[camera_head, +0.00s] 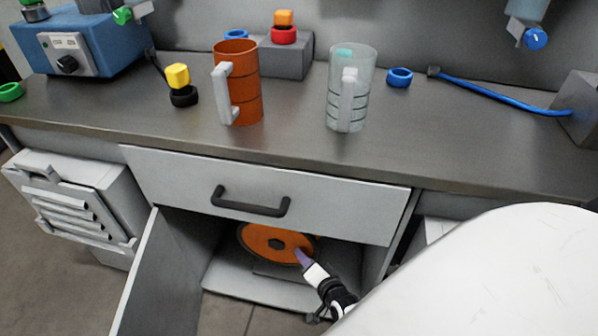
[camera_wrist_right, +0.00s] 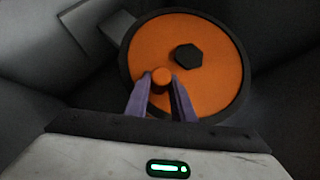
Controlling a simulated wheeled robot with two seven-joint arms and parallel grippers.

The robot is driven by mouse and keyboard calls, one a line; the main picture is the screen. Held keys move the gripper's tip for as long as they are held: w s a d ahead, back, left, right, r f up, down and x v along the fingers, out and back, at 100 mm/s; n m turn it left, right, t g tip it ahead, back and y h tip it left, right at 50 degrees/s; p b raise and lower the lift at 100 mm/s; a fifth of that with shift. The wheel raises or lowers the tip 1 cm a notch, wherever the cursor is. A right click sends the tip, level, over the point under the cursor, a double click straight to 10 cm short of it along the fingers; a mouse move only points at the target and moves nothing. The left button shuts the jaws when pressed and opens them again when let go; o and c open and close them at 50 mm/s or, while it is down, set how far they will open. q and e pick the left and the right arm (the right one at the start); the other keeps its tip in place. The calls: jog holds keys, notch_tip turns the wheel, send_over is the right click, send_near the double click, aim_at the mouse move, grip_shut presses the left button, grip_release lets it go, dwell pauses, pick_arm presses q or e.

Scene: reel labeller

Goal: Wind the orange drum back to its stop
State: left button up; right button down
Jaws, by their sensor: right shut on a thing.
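The orange drum (camera_head: 268,243) lies inside the open cabinet below the drawer. It has a dark rim and a black hexagonal hub, and it also shows in the right wrist view (camera_wrist_right: 214,72). A small round orange knob (camera_wrist_right: 162,77) stands on its face near the edge. My right gripper (camera_head: 301,254) reaches into the cabinet. Its purple fingers are shut on the knob, one on each side, in the right wrist view (camera_wrist_right: 161,90). My left gripper is not in view.
The cabinet door (camera_head: 152,275) stands open at the left. A closed drawer (camera_head: 330,213) with a dark handle is above the drum. The counter (camera_head: 290,140) holds an orange mug (camera_head: 246,85), a clear mug (camera_head: 337,112), a blue box (camera_head: 95,45) and a blue bar (camera_head: 500,98).

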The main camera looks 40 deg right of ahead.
jog(key=shift+d, duration=0.1)
jog(key=c, duration=1.5)
grip_release()
jog(key=shift+r, duration=0.1)
jog(key=p+v, duration=0.4)
jog(key=v, duration=0.6)
jog(key=shift+s, duration=0.1)
